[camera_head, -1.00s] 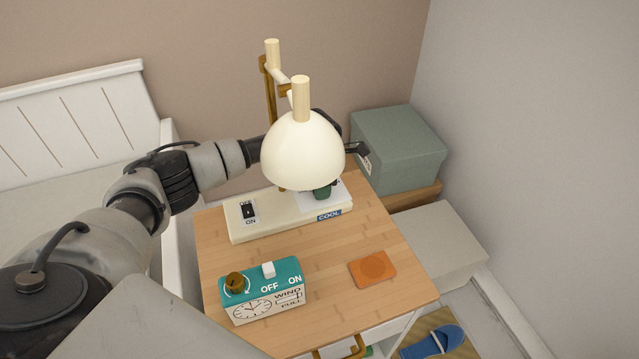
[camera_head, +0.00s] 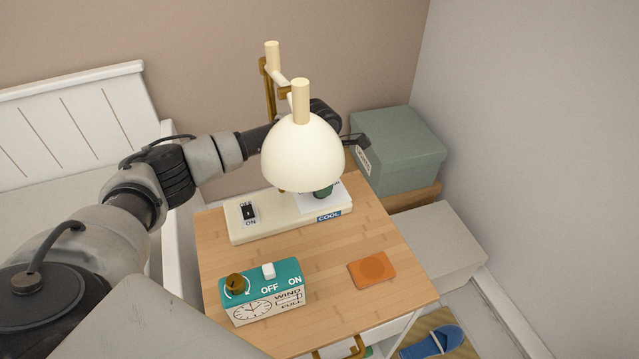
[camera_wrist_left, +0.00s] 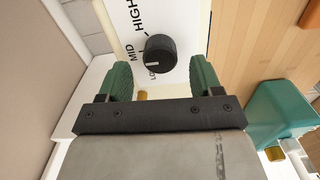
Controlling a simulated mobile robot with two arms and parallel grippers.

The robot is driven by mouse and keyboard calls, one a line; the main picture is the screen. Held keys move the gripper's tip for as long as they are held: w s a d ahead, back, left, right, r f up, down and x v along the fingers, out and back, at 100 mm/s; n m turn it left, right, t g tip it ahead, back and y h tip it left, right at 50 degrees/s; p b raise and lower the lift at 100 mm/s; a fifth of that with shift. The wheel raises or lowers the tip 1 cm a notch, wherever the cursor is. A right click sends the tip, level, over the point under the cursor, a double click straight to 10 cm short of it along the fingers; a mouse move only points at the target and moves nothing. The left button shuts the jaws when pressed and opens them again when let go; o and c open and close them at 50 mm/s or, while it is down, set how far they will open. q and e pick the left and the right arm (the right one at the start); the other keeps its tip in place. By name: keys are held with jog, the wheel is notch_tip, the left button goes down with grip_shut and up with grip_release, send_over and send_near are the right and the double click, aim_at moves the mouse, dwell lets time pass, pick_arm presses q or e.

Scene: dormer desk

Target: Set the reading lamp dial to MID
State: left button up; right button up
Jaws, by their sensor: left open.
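The reading lamp (camera_head: 303,155) has a cream shade and stands over a cream base (camera_head: 270,226) at the back of the desk. Its dial (camera_wrist_left: 160,53) is a round black knob in the left wrist view, with LOW, MID and HIGH printed around it. A pale mark on the knob's lower left faces the LOW lettering, which is partly hidden. My left gripper (camera_wrist_left: 160,75) is open, its green fingers apart on either side of the knob, with gaps visible. In the head view a green fingertip (camera_head: 323,192) shows below the shade, which hides the dial. My right gripper is out of view.
A teal wind-up clock (camera_head: 263,291) and an orange coaster (camera_head: 373,269) sit on the front of the wooden desk (camera_head: 320,270). A black ON/OFF switch (camera_head: 248,212) is on the lamp base. A grey-green box (camera_head: 400,150) stands behind right.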

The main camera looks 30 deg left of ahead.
pick_arm(q)
notch_tip(320, 180, up, 8)
jog(key=shift+p, duration=0.35)
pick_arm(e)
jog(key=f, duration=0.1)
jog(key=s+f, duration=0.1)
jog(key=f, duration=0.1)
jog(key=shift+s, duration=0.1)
